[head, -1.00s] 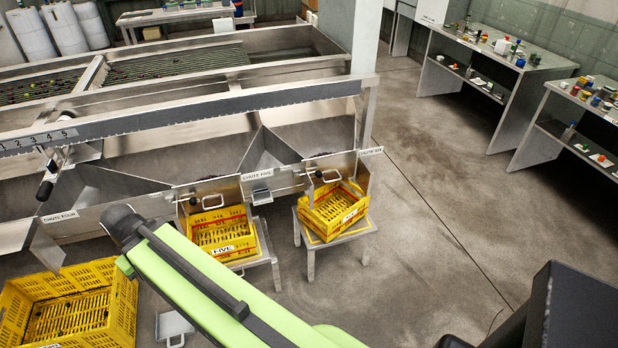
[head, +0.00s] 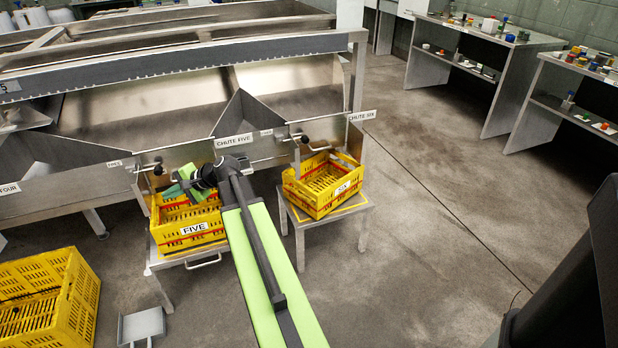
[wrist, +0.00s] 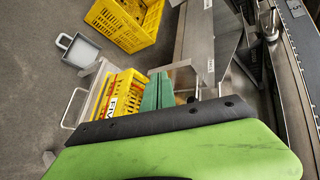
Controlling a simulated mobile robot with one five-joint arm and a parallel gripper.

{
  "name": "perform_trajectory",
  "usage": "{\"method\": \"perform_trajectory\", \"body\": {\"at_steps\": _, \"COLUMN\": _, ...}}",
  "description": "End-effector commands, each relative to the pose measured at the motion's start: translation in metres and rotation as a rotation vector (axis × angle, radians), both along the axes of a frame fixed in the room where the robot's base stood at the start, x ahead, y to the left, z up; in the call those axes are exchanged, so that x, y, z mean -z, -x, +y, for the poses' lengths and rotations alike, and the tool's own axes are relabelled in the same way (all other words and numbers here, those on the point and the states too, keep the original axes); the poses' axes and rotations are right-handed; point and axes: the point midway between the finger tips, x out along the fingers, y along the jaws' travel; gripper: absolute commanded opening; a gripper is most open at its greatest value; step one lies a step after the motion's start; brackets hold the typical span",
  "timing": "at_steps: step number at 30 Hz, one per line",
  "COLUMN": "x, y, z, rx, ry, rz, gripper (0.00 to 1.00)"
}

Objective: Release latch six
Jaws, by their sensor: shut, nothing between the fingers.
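The latch at chute six (head: 304,139) shows in the head view as a small dark knob on the metal gate above the yellow crate labelled six (head: 322,205). The sign for chute six (head: 362,116) is on its right. My gripper (head: 183,184), with green fingers, is shut and empty. It is left of that latch, over the yellow crate labelled five (head: 193,232) and in front of chute five's gate. In the wrist view my gripper (wrist: 158,92) points past crate five (wrist: 125,95). The latch at six is not seen there.
The latch at chute five (head: 157,167) is close beside my gripper. Both crates sit on metal stands. A large yellow crate (head: 75,315) and a grey dustpan-like scoop (head: 141,326) lie at lower left. The floor to the right is open, up to benches (head: 480,70).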

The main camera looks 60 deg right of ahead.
Motion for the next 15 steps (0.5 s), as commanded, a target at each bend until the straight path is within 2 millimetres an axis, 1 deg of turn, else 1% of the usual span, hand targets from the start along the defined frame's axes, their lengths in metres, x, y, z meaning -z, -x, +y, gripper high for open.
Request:
{"method": "perform_trajectory", "body": {"at_steps": 1, "x": 0.04, "y": 0.0, "z": -0.049, "rx": 0.113, "ry": -0.088, "rz": -0.052, "gripper": 0.0}}
{"method": "perform_trajectory", "body": {"at_steps": 2, "x": 0.044, "y": 0.002, "z": -0.075, "rx": 0.179, "ry": -0.146, "rz": -0.086, "gripper": 0.0}}
{"method": "perform_trajectory", "body": {"at_steps": 3, "x": 0.05, "y": 0.008, "z": -0.112, "rx": 0.264, "ry": -0.223, "rz": -0.134, "gripper": 0.0}}
{"method": "perform_trajectory", "body": {"at_steps": 4, "x": 0.055, "y": 0.014, "z": -0.139, "rx": 0.328, "ry": -0.281, "rz": -0.17, "gripper": 0.0}}
{"method": "perform_trajectory", "body": {"at_steps": 5, "x": 0.06, "y": 0.022, "z": -0.168, "rx": 0.39, "ry": -0.34, "rz": -0.209, "gripper": 0.0}}
{"method": "perform_trajectory", "body": {"at_steps": 6, "x": 0.066, "y": 0.035, "z": -0.206, "rx": 0.471, "ry": -0.418, "rz": -0.262, "gripper": 0.0}}
{"method": "perform_trajectory", "body": {"at_steps": 7, "x": 0.071, "y": 0.046, "z": -0.235, "rx": 0.53, "ry": -0.478, "rz": -0.305, "gripper": 0.0}}
{"method": "perform_trajectory", "body": {"at_steps": 8, "x": 0.077, "y": 0.06, "z": -0.264, "rx": 0.588, "ry": -0.536, "rz": -0.348, "gripper": 0.0}}
{"method": "perform_trajectory", "body": {"at_steps": 9, "x": 0.083, "y": 0.081, "z": -0.302, "rx": 0.66, "ry": -0.615, "rz": -0.406, "gripper": 0.0}}
{"method": "perform_trajectory", "body": {"at_steps": 11, "x": 0.093, "y": 0.115, "z": -0.353, "rx": 0.756, "ry": -0.726, "rz": -0.493, "gripper": 0.0}}
{"method": "perform_trajectory", "body": {"at_steps": 12, "x": 0.099, "y": 0.138, "z": -0.384, "rx": 0.812, "ry": -0.794, "rz": -0.548, "gripper": 0.0}}
{"method": "perform_trajectory", "body": {"at_steps": 14, "x": 0.106, "y": 0.172, "z": -0.422, "rx": 0.879, "ry": -0.884, "rz": -0.623, "gripper": 0.0}}
{"method": "perform_trajectory", "body": {"at_steps": 15, "x": 0.109, "y": 0.192, "z": -0.443, "rx": 0.914, "ry": -0.936, "rz": -0.668, "gripper": 0.0}}
